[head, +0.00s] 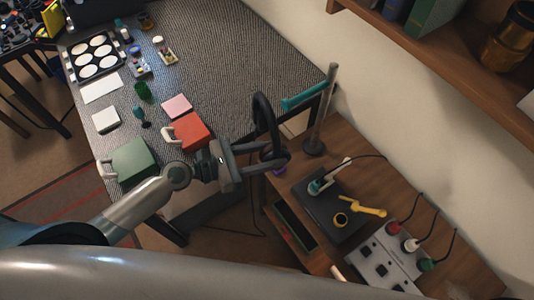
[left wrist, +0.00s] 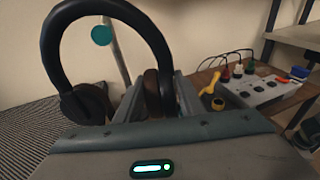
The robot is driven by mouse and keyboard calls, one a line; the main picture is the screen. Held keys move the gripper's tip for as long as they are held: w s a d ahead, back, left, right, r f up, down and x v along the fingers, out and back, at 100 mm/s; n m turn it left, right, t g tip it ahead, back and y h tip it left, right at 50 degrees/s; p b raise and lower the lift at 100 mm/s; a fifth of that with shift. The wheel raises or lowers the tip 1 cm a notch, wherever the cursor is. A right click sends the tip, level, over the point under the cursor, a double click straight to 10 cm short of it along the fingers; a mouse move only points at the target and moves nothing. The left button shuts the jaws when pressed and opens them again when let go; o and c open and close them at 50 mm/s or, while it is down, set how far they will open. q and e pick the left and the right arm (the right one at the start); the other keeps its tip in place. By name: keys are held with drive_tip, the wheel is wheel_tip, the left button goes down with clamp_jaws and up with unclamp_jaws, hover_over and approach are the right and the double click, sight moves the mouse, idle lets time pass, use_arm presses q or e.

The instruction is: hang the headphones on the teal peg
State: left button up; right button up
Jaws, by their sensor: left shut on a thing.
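The black headphones (head: 265,112) hang in the air with their band up, between the table and the stand. My left gripper (head: 272,160) is shut on one ear cup. In the left wrist view the headphones (left wrist: 57,35) arch to the left of the fingers. One brown-padded cup sits between the fingers, and the other cup is free at the left. The teal peg (head: 304,91) sticks out leftward from a grey upright post (head: 321,112), apart from the band. In the left wrist view the round end of the teal peg (left wrist: 101,35) shows through the band's opening. My right gripper is out of view.
The post stands on a wooden bench (head: 345,168) with a dark mat, a yellow tool (head: 365,207) and a power strip (head: 388,258) with cables. A red box (head: 193,133) and a green box (head: 133,160) stand on the patterned table. A shelf overhangs at upper right.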

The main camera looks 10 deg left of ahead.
use_arm(q)
drive_tip(key=shift+w+d+f, duration=0.15)
drive_tip(key=shift+w+d, duration=1.65)
drive_tip(key=shift+w, duration=0.05)
drive_tip(key=shift+w+d+f+b, duration=0.15)
drive_tip(key=shift+w+d+f, duration=0.15)
drive_tip(key=shift+w+d, duration=0.35)
drive_tip(key=shift+w+d+f+b, duration=0.1)
drive_tip(key=shift+w+d+f, duration=0.25)
drive_tip(key=shift+w+d, duration=0.25)
drive_tip(key=shift+w+d+f+b, duration=0.15)
drive_tip(key=shift+w+d+f, duration=0.15)
drive_tip(key=shift+w+d, duration=0.35)
drive_tip(key=o, duration=1.4)
drive_tip(key=shift+c, duration=0.2)
drive_tip(key=shift+s+a+f, duration=0.1)
